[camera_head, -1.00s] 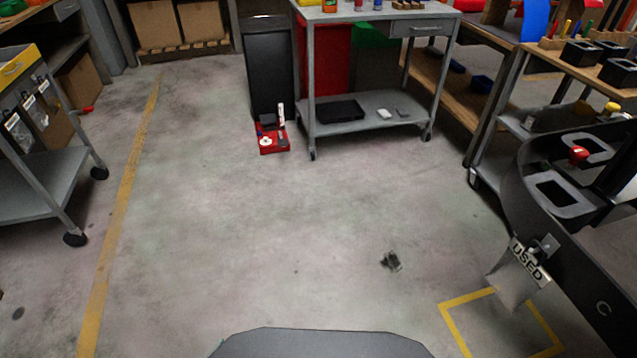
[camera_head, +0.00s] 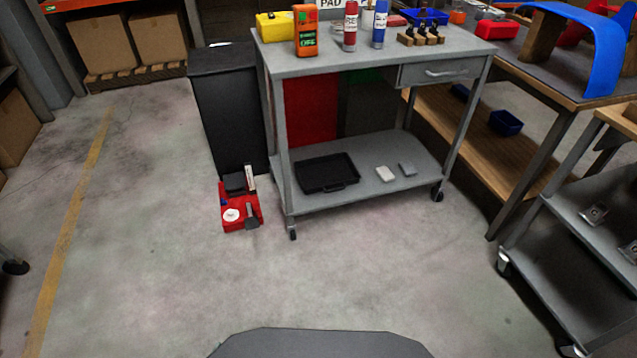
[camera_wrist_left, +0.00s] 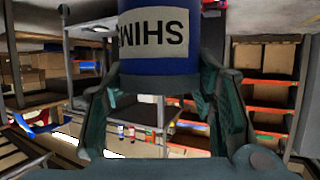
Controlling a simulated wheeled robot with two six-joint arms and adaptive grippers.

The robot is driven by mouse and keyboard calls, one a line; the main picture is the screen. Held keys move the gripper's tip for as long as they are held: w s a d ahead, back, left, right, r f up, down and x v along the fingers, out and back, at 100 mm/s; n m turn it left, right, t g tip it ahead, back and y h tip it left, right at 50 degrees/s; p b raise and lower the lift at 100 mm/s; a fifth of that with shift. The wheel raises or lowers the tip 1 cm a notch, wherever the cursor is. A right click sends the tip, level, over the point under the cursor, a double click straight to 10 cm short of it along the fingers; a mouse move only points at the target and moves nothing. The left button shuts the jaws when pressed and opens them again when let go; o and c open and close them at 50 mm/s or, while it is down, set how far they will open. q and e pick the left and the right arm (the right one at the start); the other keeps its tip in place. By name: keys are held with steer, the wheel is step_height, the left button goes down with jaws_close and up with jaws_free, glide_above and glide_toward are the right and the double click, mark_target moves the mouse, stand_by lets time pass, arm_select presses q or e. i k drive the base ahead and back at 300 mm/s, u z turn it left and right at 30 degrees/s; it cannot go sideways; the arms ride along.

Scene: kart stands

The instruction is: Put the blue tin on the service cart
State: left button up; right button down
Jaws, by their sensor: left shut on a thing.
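In the left wrist view, a blue tin (camera_wrist_left: 160,68) with a pale label lettered in dark, seen upside down, fills the top middle. My left gripper (camera_wrist_left: 160,82) is shut on it, one finger on either side; the tin's far end is cut off by the frame. A grey wheeled cart (camera_head: 345,62) with a drawer and a lower shelf stands ahead in the head view, likely the service cart. Neither my left gripper nor the tin shows in the head view. My right gripper is in neither view.
On the cart's top stand a yellow box (camera_head: 275,27), an orange container (camera_head: 306,32), spray cans (camera_head: 350,28) and a blue bin (camera_head: 427,16). A black bin (camera_head: 228,110) and red tray (camera_head: 241,210) stand left of it. Floor in front is clear. A grey cart (camera_head: 560,265) is at right.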

mark_target(464, 40)
steer(key=i, duration=0.8)
steer(key=z, duration=1.95)
steer(key=i, duration=1.7)
steer(key=u, duration=0.75)
